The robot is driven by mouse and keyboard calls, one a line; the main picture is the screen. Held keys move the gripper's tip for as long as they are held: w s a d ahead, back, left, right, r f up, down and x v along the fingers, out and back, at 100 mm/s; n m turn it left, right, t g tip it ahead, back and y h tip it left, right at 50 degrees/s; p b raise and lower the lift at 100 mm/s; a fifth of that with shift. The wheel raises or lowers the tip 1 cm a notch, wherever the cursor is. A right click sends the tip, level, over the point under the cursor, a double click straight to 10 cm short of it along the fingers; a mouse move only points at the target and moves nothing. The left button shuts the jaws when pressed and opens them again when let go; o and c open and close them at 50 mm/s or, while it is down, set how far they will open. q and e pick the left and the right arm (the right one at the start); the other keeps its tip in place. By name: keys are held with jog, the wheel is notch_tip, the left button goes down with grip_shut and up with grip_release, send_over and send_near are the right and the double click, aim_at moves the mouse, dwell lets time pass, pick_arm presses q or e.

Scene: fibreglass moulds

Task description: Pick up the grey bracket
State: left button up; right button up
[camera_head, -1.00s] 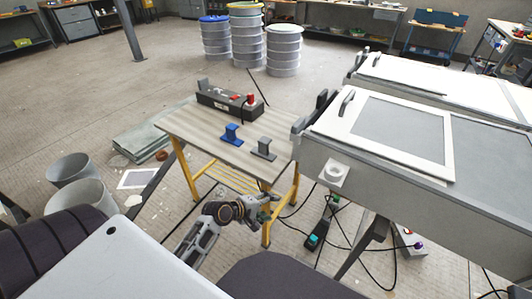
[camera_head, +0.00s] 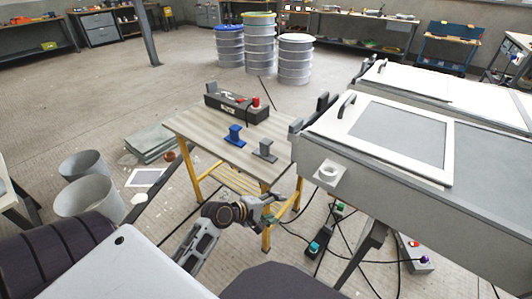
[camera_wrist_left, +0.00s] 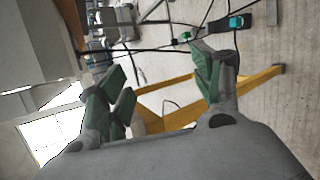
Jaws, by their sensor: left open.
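The grey bracket (camera_head: 265,151) stands on the wooden-topped workbench (camera_head: 208,140), near its right front edge in the head view. A blue bracket (camera_head: 235,135) stands just left of it, apart from it. My left gripper (camera_head: 273,208) is in front of and below the tabletop, by the yellow legs, and does not touch the bracket. In the left wrist view its green-padded fingers (camera_wrist_left: 165,88) are spread wide with nothing between them. The grey bracket cannot be made out in the wrist view. My right gripper is not seen.
A dark toolbox with red parts (camera_head: 237,106) sits at the bench's back. A large grey mould (camera_head: 405,165) stands close on the right. Cables and a power strip (camera_head: 318,240) lie on the floor. Buckets (camera_head: 84,193) stand at left, drums (camera_head: 260,45) far behind.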

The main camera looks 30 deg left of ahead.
pick_arm(q)
jog(key=w+a+r+n+t, duration=0.1)
jog(key=a+r+n, duration=0.1)
jog(key=n, duration=0.1)
jog(key=w+a+r+n+t, duration=0.1)
jog(key=a+r+n+t, duration=0.1)
jog(key=a+n, duration=0.1)
jog(key=w+a+r+n+t+b, duration=0.1)
jog(key=a+r+n, duration=0.1)
jog(key=n, duration=0.2)
jog(key=shift+w+a+r+t+y, duration=0.2)
jog(key=shift+w+r+t+y, duration=0.1)
jog(key=shift+w, duration=0.05)
jog(key=n+t+y, duration=0.3)
jog(key=n, duration=0.6)
send_near(264, 145)
jog(key=s, duration=0.2)
jog(key=shift+s+a, duration=0.15)
jog(key=shift+s, duration=0.1)
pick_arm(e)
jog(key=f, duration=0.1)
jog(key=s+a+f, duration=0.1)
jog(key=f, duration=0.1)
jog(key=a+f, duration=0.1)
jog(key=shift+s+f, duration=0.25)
pick_arm(q)
jog(key=shift+w, duration=0.15)
